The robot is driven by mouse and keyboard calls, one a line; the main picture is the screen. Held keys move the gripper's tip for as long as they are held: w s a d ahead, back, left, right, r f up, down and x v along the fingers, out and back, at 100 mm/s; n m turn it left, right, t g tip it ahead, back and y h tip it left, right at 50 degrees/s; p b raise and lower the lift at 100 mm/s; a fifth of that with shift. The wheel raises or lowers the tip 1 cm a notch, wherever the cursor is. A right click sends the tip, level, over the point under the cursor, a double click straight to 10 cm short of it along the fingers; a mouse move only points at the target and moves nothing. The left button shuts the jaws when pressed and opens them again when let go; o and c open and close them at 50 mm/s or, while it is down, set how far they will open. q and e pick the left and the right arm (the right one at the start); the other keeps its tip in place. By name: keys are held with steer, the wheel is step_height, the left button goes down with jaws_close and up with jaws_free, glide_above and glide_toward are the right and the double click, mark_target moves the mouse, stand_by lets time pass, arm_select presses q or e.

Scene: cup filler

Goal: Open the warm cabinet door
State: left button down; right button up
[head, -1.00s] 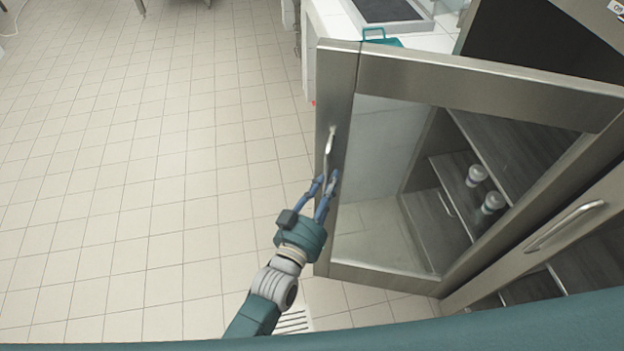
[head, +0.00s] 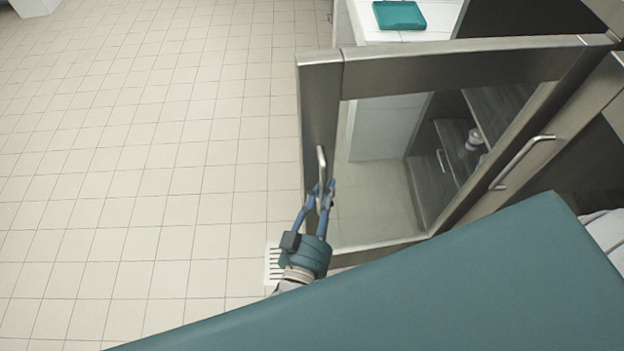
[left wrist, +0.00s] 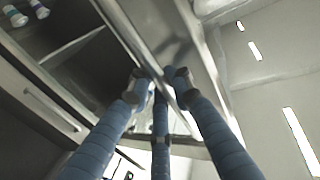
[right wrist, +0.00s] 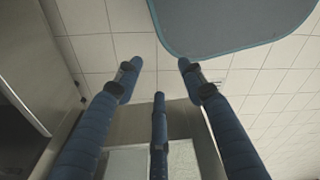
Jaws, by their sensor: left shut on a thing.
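The warm cabinet door (head: 318,115), a steel frame around a glass pane, stands swung out from the cabinet front. Its upright bar handle (head: 321,163) is on the left part of the frame. My left gripper (head: 322,196) is shut on the lower part of this handle. In the left wrist view, the gripper's fingers (left wrist: 160,84) close around the handle, and the fingertips partly hide it. My right gripper (right wrist: 161,78) shows only in the right wrist view, with its fingers apart and nothing between them.
Right of the door is a steel front with another bar handle (head: 522,162). A small cup (head: 473,140) shows through the glass. A teal box (head: 399,15) lies on the white counter behind. The tiled floor (head: 150,150) to the left is clear.

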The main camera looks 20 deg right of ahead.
arm_select(q)
steer(key=shift+s, duration=0.35)
steer(key=shift+f, duration=0.1)
steer(key=c, duration=1.6)
jaws_free()
steer(key=shift+a, duration=0.1)
steer(key=v, duration=1.2)
arm_select(e)
steer(key=shift+s+d, duration=0.55)
